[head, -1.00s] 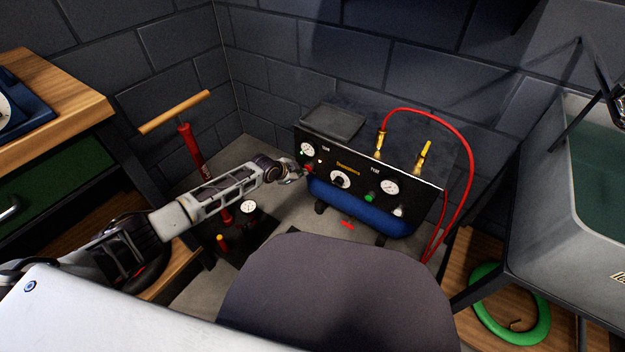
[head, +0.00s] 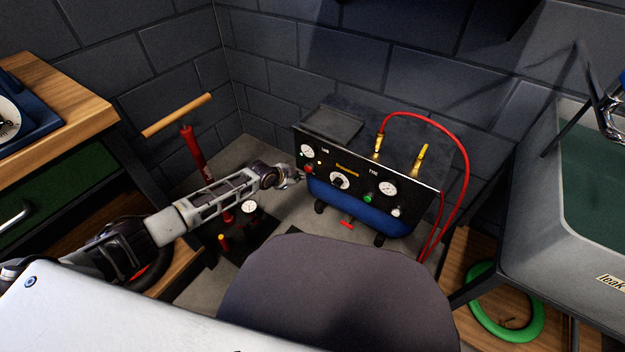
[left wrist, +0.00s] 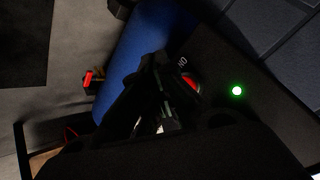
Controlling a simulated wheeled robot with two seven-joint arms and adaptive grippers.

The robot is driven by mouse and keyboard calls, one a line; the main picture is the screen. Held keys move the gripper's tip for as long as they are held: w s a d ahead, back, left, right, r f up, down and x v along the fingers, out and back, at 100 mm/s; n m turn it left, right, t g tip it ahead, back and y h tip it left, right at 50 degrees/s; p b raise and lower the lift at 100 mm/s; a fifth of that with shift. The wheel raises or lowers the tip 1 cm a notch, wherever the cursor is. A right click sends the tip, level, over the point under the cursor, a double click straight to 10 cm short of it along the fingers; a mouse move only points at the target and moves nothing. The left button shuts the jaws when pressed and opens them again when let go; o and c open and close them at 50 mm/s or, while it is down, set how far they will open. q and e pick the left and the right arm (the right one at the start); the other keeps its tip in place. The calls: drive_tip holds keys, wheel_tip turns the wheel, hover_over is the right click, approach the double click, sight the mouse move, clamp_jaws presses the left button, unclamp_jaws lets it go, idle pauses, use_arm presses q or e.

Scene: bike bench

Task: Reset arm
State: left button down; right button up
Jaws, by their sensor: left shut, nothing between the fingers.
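My left gripper (head: 297,177) reaches in from the left to the left end of the black compressor panel (head: 360,178). It is shut with nothing in it, close in front of the panel's red button (head: 309,169). I cannot tell whether it touches the panel. In the left wrist view the dark fingers (left wrist: 160,100) point at the panel, and the red button (left wrist: 191,81) shows partly behind them. A lit green lamp (left wrist: 236,91) is on the panel beside it.
The blue tank (head: 350,208) sits under the panel. A red hose (head: 470,165) loops at its right. A red floor pump (head: 194,155) with a wooden handle stands left, behind my arm. A wooden-topped cabinet (head: 70,105) is at left, a grey basin (head: 545,240) at right.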

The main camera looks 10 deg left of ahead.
use_arm(q)
drive_tip(key=s+p, duration=0.2)
drive_tip(key=s+a+p, duration=0.1)
drive_tip(key=s, duration=0.1)
drive_tip(key=shift+s+a+p, duration=0.2)
drive_tip(key=shift+p, duration=0.2)
idle(0.4)
